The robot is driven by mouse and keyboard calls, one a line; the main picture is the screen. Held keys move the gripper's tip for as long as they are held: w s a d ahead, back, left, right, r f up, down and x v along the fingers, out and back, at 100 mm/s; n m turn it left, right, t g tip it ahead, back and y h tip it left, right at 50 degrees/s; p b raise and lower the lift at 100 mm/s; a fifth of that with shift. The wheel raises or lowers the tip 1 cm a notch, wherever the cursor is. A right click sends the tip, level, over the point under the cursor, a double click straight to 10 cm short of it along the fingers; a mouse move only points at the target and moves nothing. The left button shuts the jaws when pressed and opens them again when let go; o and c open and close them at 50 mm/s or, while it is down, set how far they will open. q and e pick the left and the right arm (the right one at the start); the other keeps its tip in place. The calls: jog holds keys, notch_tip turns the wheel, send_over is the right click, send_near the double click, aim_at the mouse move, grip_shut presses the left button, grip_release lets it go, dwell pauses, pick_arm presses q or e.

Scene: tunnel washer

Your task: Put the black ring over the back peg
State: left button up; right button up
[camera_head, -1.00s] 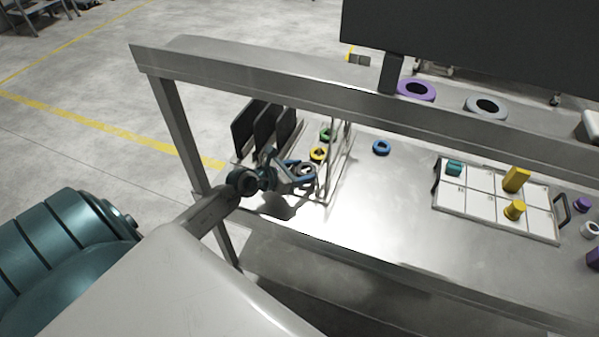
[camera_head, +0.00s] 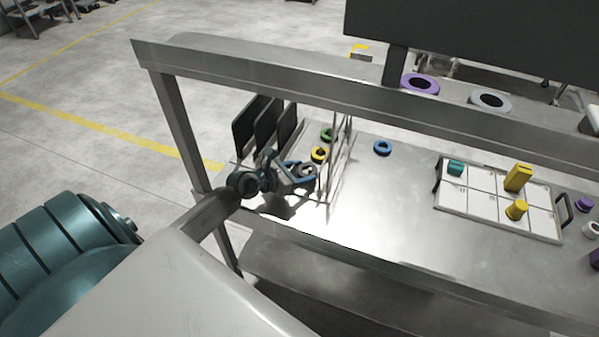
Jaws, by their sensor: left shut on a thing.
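My left gripper (camera_head: 304,172) is shut on a small dark ring, which looks like the black ring (camera_head: 308,169), at the left end of the steel table. The fingers partly hide the ring. Thin upright metal rods (camera_head: 335,160) stand just right of the gripper; I cannot tell which of them is the back peg. A green ring (camera_head: 328,134) and a yellow ring (camera_head: 319,155) lie behind the gripper near the rods. I cannot tell whether the black ring touches a rod. My right gripper is not in view.
Dark upright plates (camera_head: 265,128) stand left of the gripper. A blue ring (camera_head: 383,148) lies on the open table to the right. A white tray (camera_head: 452,200) holds teal and yellow blocks. A steel shelf (camera_head: 280,75) with purple (camera_head: 420,83) and grey rings crosses above.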

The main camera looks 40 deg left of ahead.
pick_arm(q)
jog(key=shift+s+f+g, duration=0.15)
jog(key=shift+s+f, duration=0.1)
jog(key=shift+f, duration=0.4)
jog(key=shift+s+f+g, duration=0.15)
jog(key=shift+s+f, duration=0.1)
jog(key=shift+f, duration=0.35)
jog(key=shift+d+f, duration=0.15)
jog(key=shift+f, duration=0.05)
jog(key=c, duration=0.3)
jog(key=o, duration=1.3)
jog(key=shift+w, duration=0.15)
jog(key=shift+o, duration=1)
jog(key=shift+w+f, duration=0.15)
jog(key=shift+w, duration=0.05)
jog(key=shift+a, duration=0.2)
